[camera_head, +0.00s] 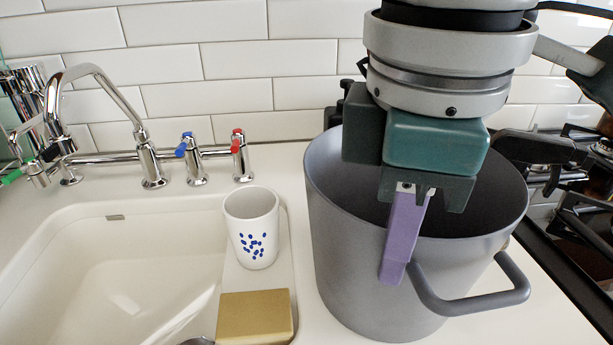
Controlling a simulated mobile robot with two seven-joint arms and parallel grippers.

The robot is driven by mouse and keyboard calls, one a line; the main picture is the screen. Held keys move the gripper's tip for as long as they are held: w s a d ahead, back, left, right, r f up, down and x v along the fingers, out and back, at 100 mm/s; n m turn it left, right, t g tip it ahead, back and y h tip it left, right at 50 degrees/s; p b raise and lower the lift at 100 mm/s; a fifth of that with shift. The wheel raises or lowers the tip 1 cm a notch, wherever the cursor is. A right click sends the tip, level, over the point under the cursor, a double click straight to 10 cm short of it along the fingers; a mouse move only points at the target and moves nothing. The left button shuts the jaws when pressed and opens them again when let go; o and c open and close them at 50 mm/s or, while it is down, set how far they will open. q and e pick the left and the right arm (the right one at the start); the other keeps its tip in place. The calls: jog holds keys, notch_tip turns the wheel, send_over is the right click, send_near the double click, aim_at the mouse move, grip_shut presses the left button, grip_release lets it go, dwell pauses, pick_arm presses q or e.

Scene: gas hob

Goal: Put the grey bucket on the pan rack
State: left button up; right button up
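The grey bucket (350,255) stands upright on the white counter to the right of the sink, with its grey handle (475,300) at the front right. My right gripper (394,272) comes down from above at the bucket's near rim. One purple finger lies in front of the outer wall, beside the handle's left end. The other finger does not show, so I cannot tell whether the rim is gripped. My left gripper is out of view. I cannot make out a pan rack in this view.
A white cup with blue dots (251,228) and a yellow-brown block (255,316) stand between the sink (120,260) and bucket. A chrome tap (150,160) with blue and red handles is behind. A gas hob (585,215) lies at right.

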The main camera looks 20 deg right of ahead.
jog(key=o, duration=0.4)
